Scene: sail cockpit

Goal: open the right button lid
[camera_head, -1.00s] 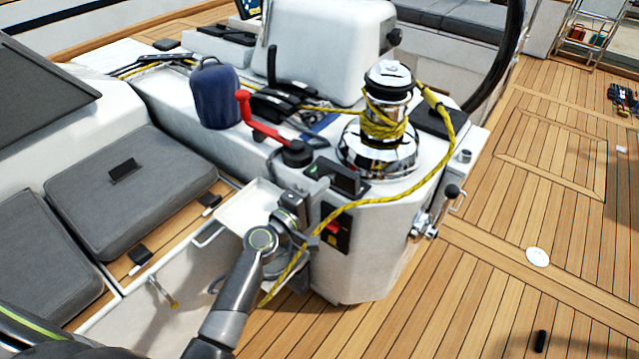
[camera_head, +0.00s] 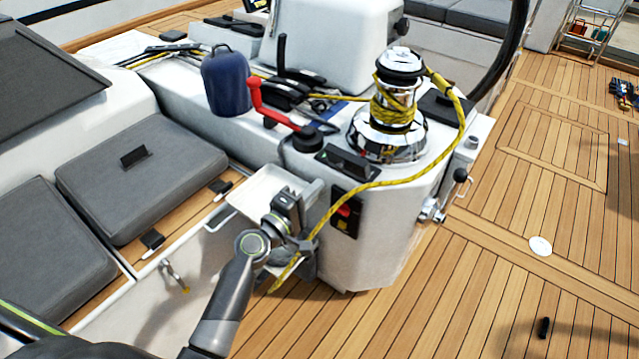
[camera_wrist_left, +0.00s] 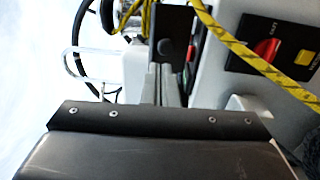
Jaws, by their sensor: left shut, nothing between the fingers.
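A dark panel (camera_head: 346,162) lies on the console top in front of the chrome winch in the head view; it may carry the button lids, but I cannot make out a separate right lid or whether one is raised. My left gripper (camera_head: 307,246) is in front of the console, below and left of this panel, beside the switch plate. Its fingers (camera_wrist_left: 168,85) are shut and empty in the left wrist view, in front of a dark upright surface (camera_wrist_left: 172,35) that I cannot identify. My right gripper is not in view.
A yellow rope (camera_head: 400,182) runs from the winch (camera_head: 392,110) down across the console front, close to my left gripper. A switch plate (camera_head: 346,212) with a red switch is on that face. A red handle (camera_head: 268,110) and blue bag (camera_head: 225,82) stand behind.

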